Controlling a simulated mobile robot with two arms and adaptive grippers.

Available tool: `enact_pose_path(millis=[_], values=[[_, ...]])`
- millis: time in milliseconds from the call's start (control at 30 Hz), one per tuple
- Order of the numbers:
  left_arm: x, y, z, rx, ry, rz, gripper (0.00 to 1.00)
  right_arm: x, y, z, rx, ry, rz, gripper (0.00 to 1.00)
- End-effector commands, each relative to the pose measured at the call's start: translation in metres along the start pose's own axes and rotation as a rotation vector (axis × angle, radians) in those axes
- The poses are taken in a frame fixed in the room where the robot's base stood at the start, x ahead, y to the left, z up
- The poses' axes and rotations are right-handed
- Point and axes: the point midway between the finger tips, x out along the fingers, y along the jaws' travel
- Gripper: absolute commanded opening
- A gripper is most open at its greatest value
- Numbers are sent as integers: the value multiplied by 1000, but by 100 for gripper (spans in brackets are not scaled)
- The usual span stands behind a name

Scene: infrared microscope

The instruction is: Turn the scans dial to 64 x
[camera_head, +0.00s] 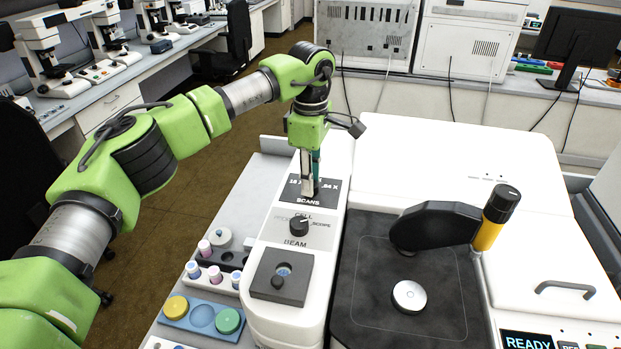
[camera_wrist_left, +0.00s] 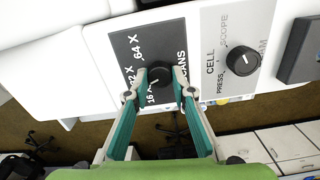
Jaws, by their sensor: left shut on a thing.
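The black scans dial (camera_wrist_left: 160,77) sits on a dark panel (camera_wrist_left: 174,40) with white labels for 16 X, 32 X, 64 X and SCANS. My left gripper (camera_wrist_left: 160,74) is shut on the dial, with one fingertip on each side of it. A short pale mark on the dial lies toward the 16 X side, but the fingers crowd it. In the head view my left gripper (camera_head: 307,190) reaches down onto the scans panel (camera_head: 327,192) and hides the dial. My right gripper is not in view.
The black beam dial (camera_head: 298,226) is close by on the same white housing; it also shows in the wrist view (camera_wrist_left: 243,61). A dark square holder (camera_head: 297,264) lies nearer. A black clamp arm (camera_head: 432,226) with a yellow and black knob stands to the right.

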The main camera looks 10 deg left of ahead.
Motion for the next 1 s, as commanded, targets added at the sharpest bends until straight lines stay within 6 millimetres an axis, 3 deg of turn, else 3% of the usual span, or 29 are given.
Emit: enact_pose_path(millis=[1000], values=[[0,1,1,966,-1,0,2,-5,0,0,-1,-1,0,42]])
